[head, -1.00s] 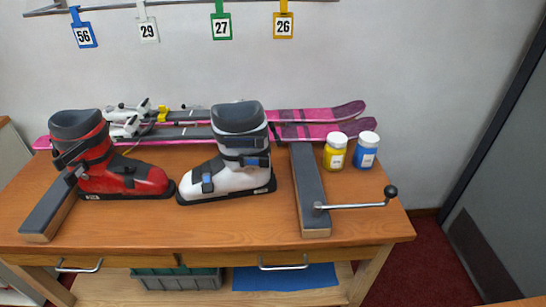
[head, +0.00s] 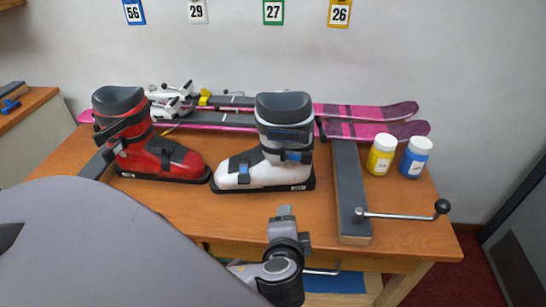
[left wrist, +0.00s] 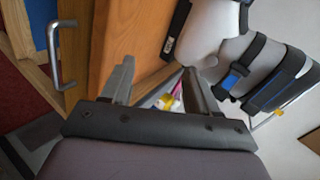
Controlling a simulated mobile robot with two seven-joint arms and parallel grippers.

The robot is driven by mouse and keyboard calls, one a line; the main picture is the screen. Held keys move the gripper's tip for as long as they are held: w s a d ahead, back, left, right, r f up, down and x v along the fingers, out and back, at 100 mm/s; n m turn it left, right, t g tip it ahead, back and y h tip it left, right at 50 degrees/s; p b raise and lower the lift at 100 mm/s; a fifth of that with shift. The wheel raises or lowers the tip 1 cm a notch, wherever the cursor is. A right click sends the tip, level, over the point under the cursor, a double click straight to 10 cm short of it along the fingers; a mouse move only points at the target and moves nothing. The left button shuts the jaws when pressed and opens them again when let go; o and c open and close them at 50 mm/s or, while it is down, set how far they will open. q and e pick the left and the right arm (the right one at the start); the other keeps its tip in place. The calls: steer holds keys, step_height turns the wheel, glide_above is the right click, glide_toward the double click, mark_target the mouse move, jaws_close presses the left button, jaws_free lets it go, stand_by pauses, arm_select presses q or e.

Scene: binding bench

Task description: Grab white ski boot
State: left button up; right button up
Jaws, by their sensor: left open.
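The white ski boot (head: 266,172) stands upright on the wooden bench (head: 218,215), its toe pointing left, with dark cuff, straps and sole. It also shows at the upper right of the left wrist view (left wrist: 268,60), seen sideways and cut off by the frame. My left gripper (head: 285,212) is open and empty in front of the boot, near the bench's front edge, apart from it. Its two fingers also show in the left wrist view (left wrist: 155,82), with nothing between them. My right gripper is not in view.
A red ski boot (head: 170,160) stands just left of the white one. Pink skis (head: 365,112) lie behind both. A dark-topped bar (head: 350,185) with a crank handle (head: 405,212), a yellow jar (head: 381,155) and a blue jar (head: 415,157) are to the right.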

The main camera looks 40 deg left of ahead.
mark_target(285, 156)
arm_select(q)
steer(key=w+a+r+t+y, duration=0.3)
steer(key=r+t+y, duration=0.15)
steer(key=r, duration=0.35)
steer(key=shift+m+g+y, duration=0.25)
steer(key=shift+m+g, duration=0.1)
steer(key=shift+m, duration=0.05)
steer(key=shift+f+p+x, duration=0.2)
steer(key=shift+p+x, duration=0.45)
steer(key=shift+x, duration=2.95)
steer(key=shift+d, duration=0.1)
jaws_close()
steer(key=shift+w, duration=0.1)
steer(key=shift+r, duration=0.2)
